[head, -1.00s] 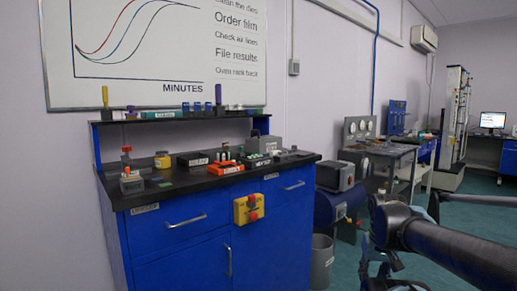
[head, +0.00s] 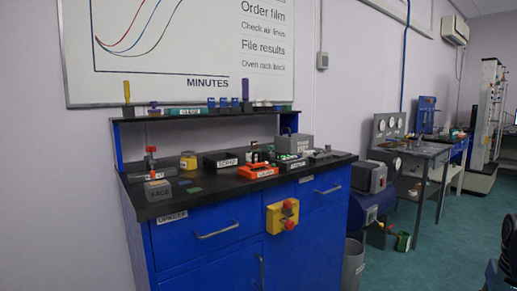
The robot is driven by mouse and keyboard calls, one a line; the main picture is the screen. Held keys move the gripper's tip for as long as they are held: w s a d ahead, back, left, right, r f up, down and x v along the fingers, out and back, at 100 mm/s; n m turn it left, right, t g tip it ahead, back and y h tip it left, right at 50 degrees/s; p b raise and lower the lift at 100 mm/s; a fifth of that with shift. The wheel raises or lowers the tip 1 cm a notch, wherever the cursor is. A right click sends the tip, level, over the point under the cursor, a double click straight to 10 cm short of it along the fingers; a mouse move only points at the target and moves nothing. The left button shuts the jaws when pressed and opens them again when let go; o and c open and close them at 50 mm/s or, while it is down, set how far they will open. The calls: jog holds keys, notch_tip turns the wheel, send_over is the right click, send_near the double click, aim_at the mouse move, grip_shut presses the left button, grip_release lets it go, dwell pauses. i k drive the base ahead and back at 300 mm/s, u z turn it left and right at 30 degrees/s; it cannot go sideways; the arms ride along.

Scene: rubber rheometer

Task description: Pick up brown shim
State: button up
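I cannot make out a brown shim for certain. Small flat pieces (head: 194,190) lie on the black top of the blue bench (head: 335,167), but their colours are too small to tell apart. A dark part of my own arm's end, with my gripper (head: 497,277), shows cut off at the lower right edge. It is well away from the bench, and its fingers cannot be made out.
On the bench stand a grey block (head: 158,190), a yellow jar (head: 188,161), an orange tray (head: 257,171) and a grey box (head: 293,144). A raised shelf (head: 205,115) runs behind. A yellow switch box (head: 283,217) juts from the front. A bin (head: 353,264) stands right.

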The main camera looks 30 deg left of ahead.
aim_at(254, 144)
jog(key=u, duration=0.05)
jog(key=k, duration=0.95)
jog(key=u, duration=0.7)
jog(key=i, duration=0.85)
